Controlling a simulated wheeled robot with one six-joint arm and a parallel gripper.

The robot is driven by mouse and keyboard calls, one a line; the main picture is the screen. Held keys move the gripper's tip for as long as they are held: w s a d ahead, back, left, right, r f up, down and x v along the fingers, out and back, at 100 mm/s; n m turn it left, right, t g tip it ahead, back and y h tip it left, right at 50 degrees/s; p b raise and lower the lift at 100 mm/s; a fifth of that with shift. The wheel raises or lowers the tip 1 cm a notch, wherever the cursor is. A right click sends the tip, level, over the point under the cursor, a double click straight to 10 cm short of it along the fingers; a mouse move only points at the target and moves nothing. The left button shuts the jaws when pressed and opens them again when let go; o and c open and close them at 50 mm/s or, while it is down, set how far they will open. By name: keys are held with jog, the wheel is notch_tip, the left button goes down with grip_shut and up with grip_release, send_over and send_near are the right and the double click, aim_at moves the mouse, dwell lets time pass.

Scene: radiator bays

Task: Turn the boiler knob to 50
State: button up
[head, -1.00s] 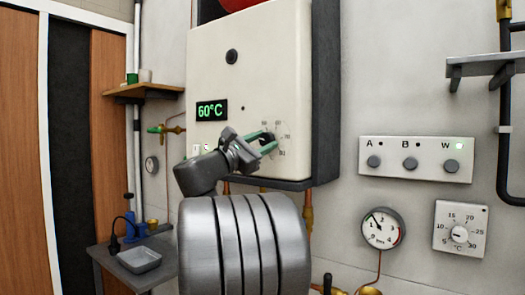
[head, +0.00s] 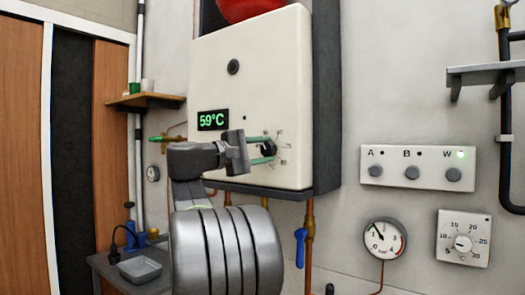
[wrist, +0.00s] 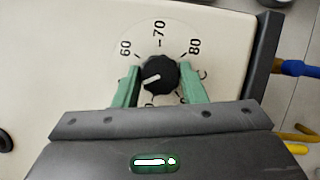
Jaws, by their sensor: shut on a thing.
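The boiler (head: 285,80) is a cream box on the wall with a green display (head: 212,120) reading 59°C. Its black knob (head: 269,148) sits low on the front, within a printed scale. My gripper (head: 265,149) is shut on the knob, with green fingers on its two sides. In the wrist view the knob (wrist: 158,75) lies between the fingers (wrist: 160,83). Its white mark points left and slightly down, below the 60. The 60, 70 and 80 are readable; the lower part of the scale is mostly hidden by my gripper.
A blue-handled valve (head: 301,246) hangs on the pipes below the boiler. To the right are a switch panel (head: 416,168) with a lit W lamp, a pressure gauge (head: 385,238) and a thermostat dial (head: 463,240). A wooden shelf (head: 150,101) is at left.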

jog(key=shift+m, duration=0.3)
jog(key=shift+f, duration=0.1)
jog(key=o, duration=1)
jog(key=r+b+v, duration=0.1)
jog(key=v, duration=1.2)
jog(key=shift+s+a+f, duration=0.25)
jog(key=shift+a, duration=0.1)
jog(key=shift+d, duration=0.1)
jog(key=p+x, duration=0.1)
jog(key=x, duration=1.2)
jog(key=shift+w+d+f, duration=0.15)
jog(key=shift+w+d, duration=0.1)
jog(key=shift+d, duration=0.05)
